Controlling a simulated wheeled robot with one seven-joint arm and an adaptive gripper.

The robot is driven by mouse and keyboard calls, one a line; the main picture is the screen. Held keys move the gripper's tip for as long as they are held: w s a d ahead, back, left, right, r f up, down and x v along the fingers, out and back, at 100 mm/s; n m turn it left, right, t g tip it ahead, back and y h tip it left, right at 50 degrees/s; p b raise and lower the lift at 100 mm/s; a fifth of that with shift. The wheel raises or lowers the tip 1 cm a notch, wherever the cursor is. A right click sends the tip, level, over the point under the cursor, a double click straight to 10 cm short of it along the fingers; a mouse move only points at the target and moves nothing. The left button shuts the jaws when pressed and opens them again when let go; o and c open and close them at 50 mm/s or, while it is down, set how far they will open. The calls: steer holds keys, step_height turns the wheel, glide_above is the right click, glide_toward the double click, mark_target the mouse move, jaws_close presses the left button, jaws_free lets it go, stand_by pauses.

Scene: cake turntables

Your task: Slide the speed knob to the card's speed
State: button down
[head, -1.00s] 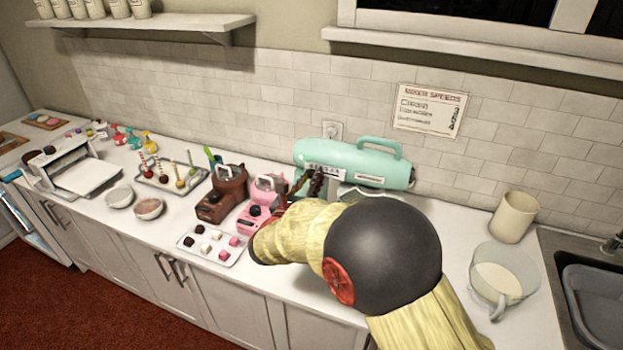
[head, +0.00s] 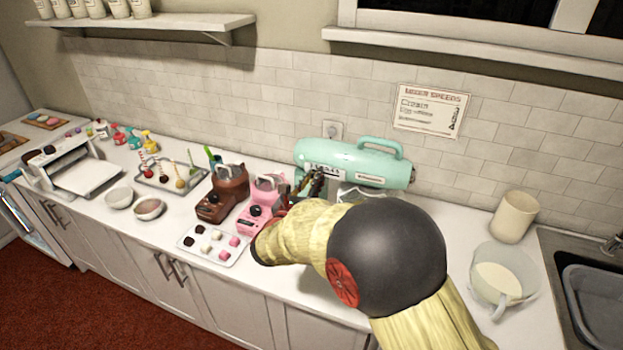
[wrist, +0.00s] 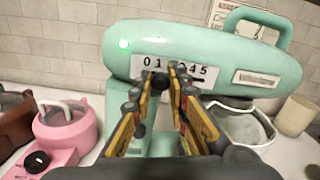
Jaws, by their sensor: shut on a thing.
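The mint-green stand mixer (head: 365,162) stands against the tiled wall; it also fills the wrist view (wrist: 225,55). Its white speed strip (wrist: 203,72) carries black digits; 0, 1, 4 and 5 show, and the middle is partly covered by my fingers. The small dark speed knob (wrist: 160,83) sits at the strip's lower edge between my fingertips. My gripper (wrist: 164,75) is shut on the knob; it also shows in the head view (head: 316,184). The speed card (head: 430,110) hangs on the wall, headed "MIXER SPEEDS", with "Cream" as its top line; its numbers are too small to read surely.
A tray of sweets (head: 212,246) lies in front. A beige canister (head: 514,216) and a clear jug (head: 500,290) stand at right, near the sink (head: 590,300).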

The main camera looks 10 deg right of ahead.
mark_target(337, 174)
steer(key=s+d, duration=0.1)
steer(key=d, duration=0.1)
steer(key=s+d, duration=0.2)
steer(key=shift+s+d, duration=0.2)
steer(key=shift+d, duration=0.15)
steer(key=c, duration=1.8)
jaws_free()
steer(key=shift+o, duration=0.4)
steer(key=shift+a, duration=0.1)
steer(key=v, duration=1.2)
